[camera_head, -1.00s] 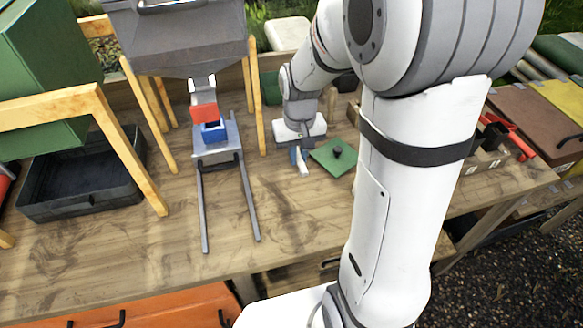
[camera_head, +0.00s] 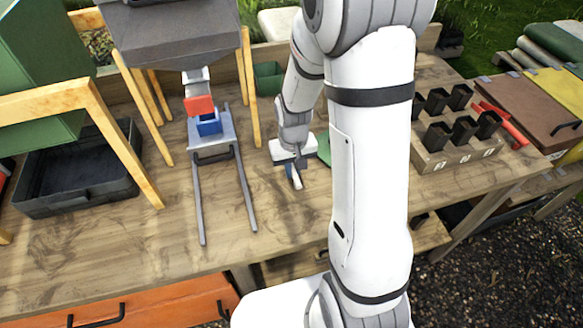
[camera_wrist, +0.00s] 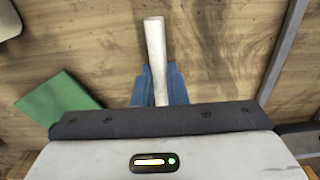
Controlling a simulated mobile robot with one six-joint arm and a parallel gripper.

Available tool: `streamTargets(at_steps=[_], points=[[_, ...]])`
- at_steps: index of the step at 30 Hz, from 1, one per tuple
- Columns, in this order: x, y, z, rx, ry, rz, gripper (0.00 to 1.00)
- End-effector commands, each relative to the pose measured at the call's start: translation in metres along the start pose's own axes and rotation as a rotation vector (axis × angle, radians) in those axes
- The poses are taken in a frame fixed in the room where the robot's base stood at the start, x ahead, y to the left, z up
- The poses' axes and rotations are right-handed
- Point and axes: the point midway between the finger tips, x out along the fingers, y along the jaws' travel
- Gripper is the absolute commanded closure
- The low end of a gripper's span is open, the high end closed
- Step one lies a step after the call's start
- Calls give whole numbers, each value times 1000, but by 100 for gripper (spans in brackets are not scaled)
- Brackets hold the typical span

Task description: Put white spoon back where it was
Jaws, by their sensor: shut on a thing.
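My gripper (camera_head: 292,174) points down over the wooden bench, with its blue fingers just visible below the white wrist. It is shut on the white spoon (camera_head: 297,184). In the wrist view the spoon (camera_wrist: 155,45) is a pale, straight handle sticking out between the blue fingers (camera_wrist: 158,85); its other end is hidden by the gripper body. I cannot tell whether the spoon touches the bench top.
A green plate (camera_head: 323,148) lies just right of my gripper, partly behind my arm. To the left, a hopper stand has two grey rails (camera_head: 245,198) and a blue cup (camera_head: 208,125). A rack of black tubes (camera_head: 455,150) stands right. Bare bench (camera_head: 130,240) lies front left.

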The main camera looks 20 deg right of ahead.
Motion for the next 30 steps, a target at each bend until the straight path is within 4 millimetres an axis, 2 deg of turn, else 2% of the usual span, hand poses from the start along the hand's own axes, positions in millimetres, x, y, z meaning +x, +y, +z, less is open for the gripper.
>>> streamTargets(at_steps=[1, 2, 9, 17, 22, 26, 30], points=[[4, 0, 0, 0, 0, 0, 100], [2, 0, 0, 0, 0, 0, 85], [2, 0, 0, 1, -1, 0, 66], [2, 0, 0, 1, -1, 0, 66], [-7, 1, 0, 2, 2, 0, 66], [-27, 1, -1, 2, 5, 0, 66], [-59, 1, -1, 2, 6, 0, 66]])
